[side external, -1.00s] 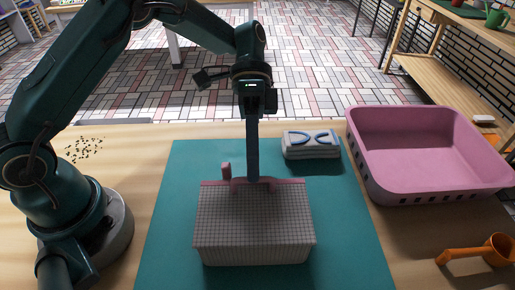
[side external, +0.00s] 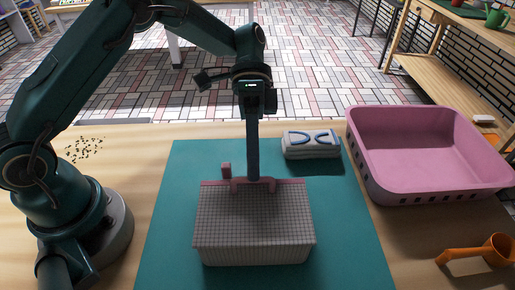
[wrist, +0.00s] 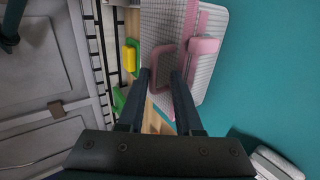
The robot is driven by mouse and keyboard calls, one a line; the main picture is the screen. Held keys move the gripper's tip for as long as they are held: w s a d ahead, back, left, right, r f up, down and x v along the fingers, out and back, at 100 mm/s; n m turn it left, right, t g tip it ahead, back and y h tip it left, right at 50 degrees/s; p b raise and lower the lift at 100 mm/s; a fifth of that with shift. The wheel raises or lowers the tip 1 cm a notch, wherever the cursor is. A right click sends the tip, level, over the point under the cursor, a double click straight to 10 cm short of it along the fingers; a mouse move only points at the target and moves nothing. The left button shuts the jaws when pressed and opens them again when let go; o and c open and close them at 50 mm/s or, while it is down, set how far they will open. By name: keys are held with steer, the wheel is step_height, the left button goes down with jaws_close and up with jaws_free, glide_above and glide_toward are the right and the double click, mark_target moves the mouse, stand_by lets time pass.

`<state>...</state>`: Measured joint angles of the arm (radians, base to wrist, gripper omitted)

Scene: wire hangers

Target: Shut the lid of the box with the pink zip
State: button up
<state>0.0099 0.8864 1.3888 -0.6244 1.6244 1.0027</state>
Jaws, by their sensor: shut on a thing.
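The box with the pink zip (side external: 253,220) is pale with a grey grid pattern and stands on the teal mat (side external: 165,240). Pink trim and a pink handle (side external: 270,186) run along its far edge. A small pink tab (side external: 227,169) sticks up at the far left. My gripper (side external: 253,180) points straight down at the handle. In the wrist view the fingertips (wrist: 161,75) are around the pink handle (wrist: 166,60), and the pink tab (wrist: 203,46) is to their right. The fingers hide part of the handle. I cannot tell how far the lid is shut.
A pale case with blue handles (side external: 311,146) lies behind the box to the right. A pink basket (side external: 430,190) stands at the right, with an orange tool (side external: 480,252) in front of it. The mat is clear left of the box.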

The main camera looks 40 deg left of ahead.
steer(key=shift+w+a+f, duration=0.1)
steer(key=shift+w+a, duration=2)
steer(key=s+r+t+y, duration=0.1)
steer(key=s+r+t, duration=0.2)
steer(key=r, duration=0.4)
steer(key=s+r+t+y, duration=0.2)
steer(key=s+r+t, duration=0.1)
steer(key=r, duration=0.3)
steer(key=s+a+f+n+t+y, duration=0.4)
steer(key=s+a+n+t, duration=0.3)
steer(key=n, duration=0.2)
steer(key=shift+a+f+y, duration=0.3)
steer(key=shift+a+f, duration=0.1)
steer(key=shift+f, duration=0.45)
